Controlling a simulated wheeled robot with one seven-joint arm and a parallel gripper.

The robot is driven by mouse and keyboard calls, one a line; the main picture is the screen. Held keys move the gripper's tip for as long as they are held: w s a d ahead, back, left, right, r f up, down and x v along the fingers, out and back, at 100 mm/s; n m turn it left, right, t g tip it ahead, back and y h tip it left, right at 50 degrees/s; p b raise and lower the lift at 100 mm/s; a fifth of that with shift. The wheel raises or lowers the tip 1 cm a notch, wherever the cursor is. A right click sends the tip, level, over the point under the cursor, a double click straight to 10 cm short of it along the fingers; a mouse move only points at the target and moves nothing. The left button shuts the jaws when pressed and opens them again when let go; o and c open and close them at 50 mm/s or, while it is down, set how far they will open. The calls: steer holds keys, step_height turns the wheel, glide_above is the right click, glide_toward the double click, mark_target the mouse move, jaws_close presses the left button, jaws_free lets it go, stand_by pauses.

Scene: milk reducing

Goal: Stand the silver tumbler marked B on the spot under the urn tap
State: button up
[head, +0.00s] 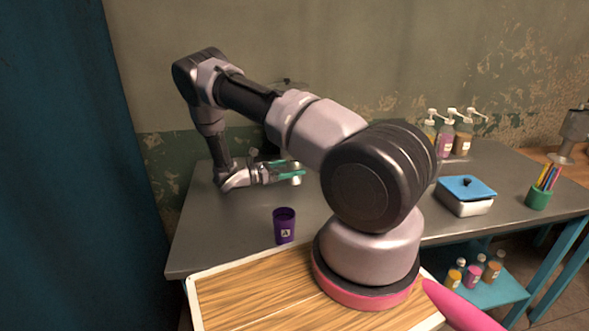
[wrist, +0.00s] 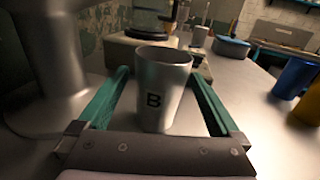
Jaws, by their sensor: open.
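The silver tumbler (wrist: 162,92) marked B stands upright on the grey table in the wrist view. My gripper (wrist: 156,76) is open, with one green finger on each side of the tumbler. Small gaps seem to show between fingers and tumbler, but contact is hard to judge. In the head view my gripper (head: 298,169) is low over the table's left half, and a pale bit of the tumbler (head: 297,180) shows at its fingers. I cannot make out the urn tap or the spot under it; my arm hides part of the table's back.
A purple cup (head: 284,226) marked A stands nearer the front. A blue-lidded box (head: 466,195), pump bottles (head: 445,140) and a green pencil cup (head: 538,198) are right. A grey column (wrist: 45,60) with a flared base stands close left in the wrist view.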

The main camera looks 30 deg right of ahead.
steer(key=a, duration=0.7)
steer(key=w+a, duration=0.1)
steer(key=a, duration=0.3)
steer(key=shift+a, duration=0.1)
steer(key=s+r+m+y, duration=0.3)
steer(key=r+m+y, duration=0.1)
steer(key=r, duration=0.4)
steer(key=s+r+m+g+y, duration=0.1)
steer(key=s+r+m+y, duration=0.35)
steer(key=r, duration=0.45)
steer(key=s+r+m+y, duration=0.25)
steer(key=r+y, duration=0.25)
steer(key=r, duration=0.3)
steer(key=s+a+r+m+t+y, duration=0.1)
steer(key=s+r+m+t+y, duration=0.2)
steer(key=s+r+m+t, duration=0.2)
steer(key=s+a+r+m+t+y, duration=0.2)
steer(key=s+r+m+t+y, duration=0.1)
steer(key=s+r, duration=0.8)
steer(key=s+m+t, duration=0.1)
steer(key=s+m, duration=0.1)
steer(key=shift+a+r+m+t, duration=0.3)
steer(key=shift+m+t, duration=0.1)
